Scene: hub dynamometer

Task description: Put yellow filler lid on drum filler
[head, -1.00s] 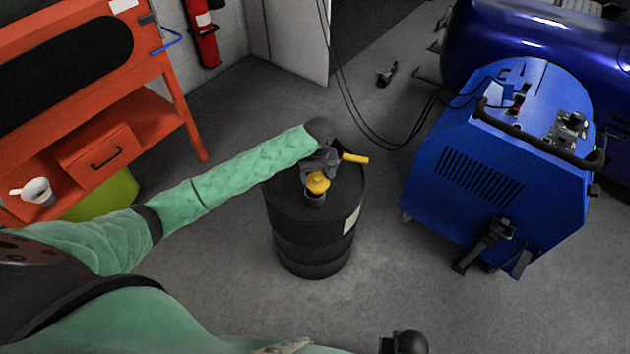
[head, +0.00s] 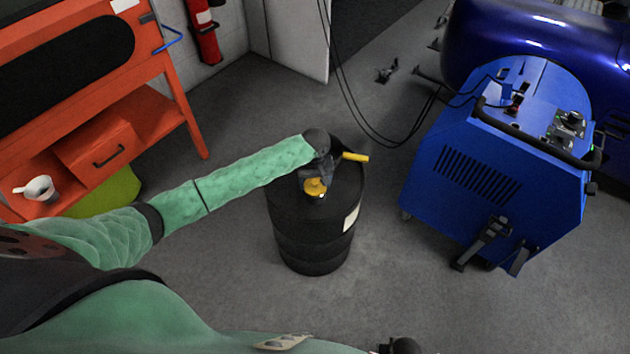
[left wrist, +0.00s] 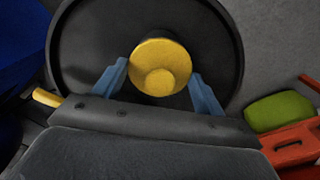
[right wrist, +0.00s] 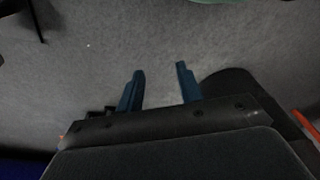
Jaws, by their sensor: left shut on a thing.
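The yellow filler lid (head: 315,187) is at the top of the black drum (head: 312,235), over the place of the drum filler. The filler itself is mostly hidden under the lid and my gripper. My left gripper (head: 318,176) reaches down over the drum and is shut on the lid. In the left wrist view the lid (left wrist: 160,67) shows between the two blue fingers, above the round drum top (left wrist: 85,45). I cannot tell whether the lid is fully seated. My right gripper (right wrist: 160,82) is open and empty, above grey floor.
A yellow handle (head: 355,157) sticks out at the drum's far right edge. A blue wheeled machine (head: 490,175) stands to the right, with black cables behind the drum. Floor around the drum is clear.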

